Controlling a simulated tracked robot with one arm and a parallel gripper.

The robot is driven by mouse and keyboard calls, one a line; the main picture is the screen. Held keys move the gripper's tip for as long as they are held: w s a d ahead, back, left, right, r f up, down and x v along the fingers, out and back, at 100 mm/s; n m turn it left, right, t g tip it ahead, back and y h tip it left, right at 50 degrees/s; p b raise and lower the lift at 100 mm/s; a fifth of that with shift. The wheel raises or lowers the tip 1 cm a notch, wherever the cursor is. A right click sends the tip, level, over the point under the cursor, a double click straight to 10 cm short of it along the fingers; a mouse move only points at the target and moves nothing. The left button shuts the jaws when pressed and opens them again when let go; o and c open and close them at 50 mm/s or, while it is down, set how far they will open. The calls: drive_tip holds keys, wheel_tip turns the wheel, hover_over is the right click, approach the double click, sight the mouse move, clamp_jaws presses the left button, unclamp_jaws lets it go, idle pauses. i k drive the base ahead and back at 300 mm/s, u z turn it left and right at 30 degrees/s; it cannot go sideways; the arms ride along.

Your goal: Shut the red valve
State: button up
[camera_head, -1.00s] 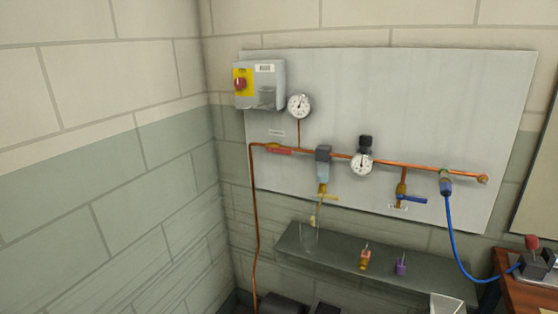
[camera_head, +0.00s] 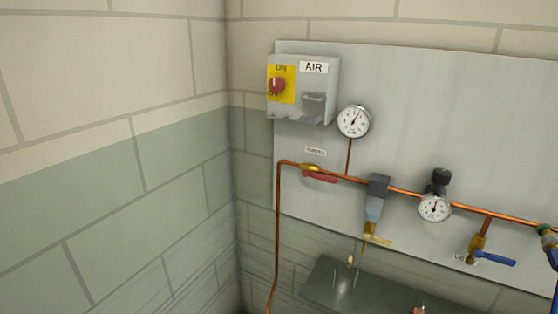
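The red valve (camera_head: 319,176) is a red lever on a brass body, set in the copper pipe near the left end of the grey panel (camera_head: 420,100). Its lever lies roughly along the pipe, just below it, under a small label on the panel. My gripper is not in view.
A grey box (camera_head: 318,92) marked AIR with a red knob on yellow hangs above left. A round gauge (camera_head: 353,121), a filter unit (camera_head: 375,200), a regulator with gauge (camera_head: 435,205) and a blue-handled valve (camera_head: 493,258) sit along the pipe. A dark shelf (camera_head: 375,297) is below; a wall (camera_head: 120,150) stands left.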

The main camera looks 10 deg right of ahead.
sight(305, 173)
drive_tip(key=u, duration=0.1)
drive_tip(key=i, duration=0.95)
drive_tip(key=z, duration=0.1)
